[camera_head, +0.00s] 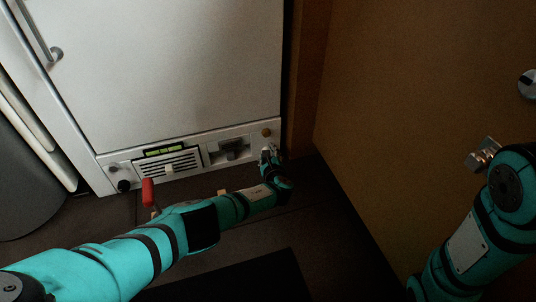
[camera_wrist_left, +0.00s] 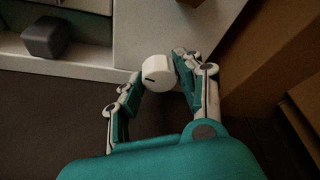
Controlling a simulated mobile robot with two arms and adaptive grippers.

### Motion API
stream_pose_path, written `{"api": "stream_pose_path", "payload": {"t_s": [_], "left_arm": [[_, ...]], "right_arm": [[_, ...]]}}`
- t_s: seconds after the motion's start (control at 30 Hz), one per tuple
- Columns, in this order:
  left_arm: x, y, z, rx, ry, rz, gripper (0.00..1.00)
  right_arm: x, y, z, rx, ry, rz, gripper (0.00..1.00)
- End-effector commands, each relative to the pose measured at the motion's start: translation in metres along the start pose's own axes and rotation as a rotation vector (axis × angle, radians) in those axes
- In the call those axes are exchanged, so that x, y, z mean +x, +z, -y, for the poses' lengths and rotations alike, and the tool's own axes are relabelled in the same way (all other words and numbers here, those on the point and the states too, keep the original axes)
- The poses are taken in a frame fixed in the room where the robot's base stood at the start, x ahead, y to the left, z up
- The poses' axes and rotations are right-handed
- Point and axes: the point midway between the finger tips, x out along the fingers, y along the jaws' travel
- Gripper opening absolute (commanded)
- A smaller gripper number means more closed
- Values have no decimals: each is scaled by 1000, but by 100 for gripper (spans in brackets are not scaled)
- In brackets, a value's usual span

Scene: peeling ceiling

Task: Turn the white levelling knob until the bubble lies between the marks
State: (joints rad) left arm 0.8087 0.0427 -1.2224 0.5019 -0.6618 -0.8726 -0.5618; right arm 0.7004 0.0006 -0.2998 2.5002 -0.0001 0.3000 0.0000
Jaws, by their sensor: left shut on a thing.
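The white levelling knob (camera_wrist_left: 158,72) has a dark line on its face and sits between the fingers of my left gripper (camera_wrist_left: 157,76) in the left wrist view. The gripper is shut on it. In the head view my left gripper (camera_head: 269,155) is at the lower right corner of the white appliance and hides most of the knob. The green level vial (camera_head: 165,150) is on the front panel, further left. Its bubble and marks are too small to read. My right gripper (camera_head: 483,157) shows partly at the right, apart from the appliance; its jaw state is unclear.
A red handle (camera_head: 148,191) stands by my left arm. A brown door (camera_head: 420,90) closes off the right.

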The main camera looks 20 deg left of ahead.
Motion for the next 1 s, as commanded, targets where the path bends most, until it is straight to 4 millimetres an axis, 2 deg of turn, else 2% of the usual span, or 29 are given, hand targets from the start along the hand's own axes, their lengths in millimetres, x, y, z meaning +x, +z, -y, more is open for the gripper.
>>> {"api": "stream_pose_path", "payload": {"t_s": [0.5, 1.0], "left_arm": [[0, -1, 1, 307, 114, 14, 4], [0, -1, 1, 367, 135, 17, 4]], "right_arm": [[-6, -2, 1, 0, 0, 1, 40], [-7, -2, 1, 0, 0, 1, 40]]}}
